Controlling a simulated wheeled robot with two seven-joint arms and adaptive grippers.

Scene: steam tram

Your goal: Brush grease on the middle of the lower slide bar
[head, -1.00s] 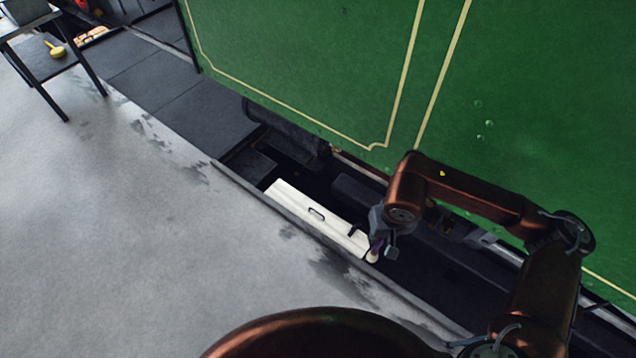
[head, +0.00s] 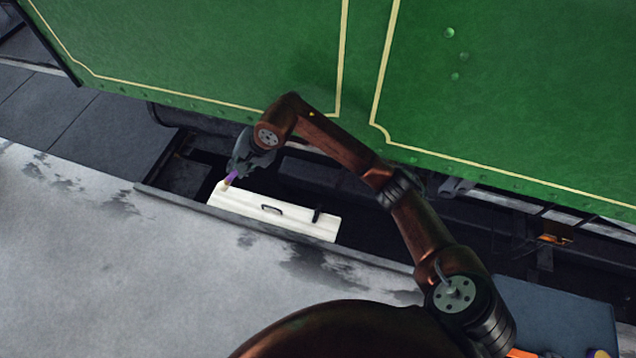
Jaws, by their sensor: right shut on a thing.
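My right gripper (head: 236,172) is shut on a brush (head: 230,179) with a purple handle and a pale tip. The brush points down at the left end of a long white panel (head: 290,220) beside the tram's underframe. I cannot tell whether the tip touches the panel. The lower slide bar cannot be made out in the dark space under the green side. My left gripper is out of view.
The green tram side (head: 210,50) overhangs a dark pit. The white panel carries a dark handle (head: 271,209). Grey paving (head: 120,260) in front is clear. A blue-grey surface (head: 555,315) stands at the lower right.

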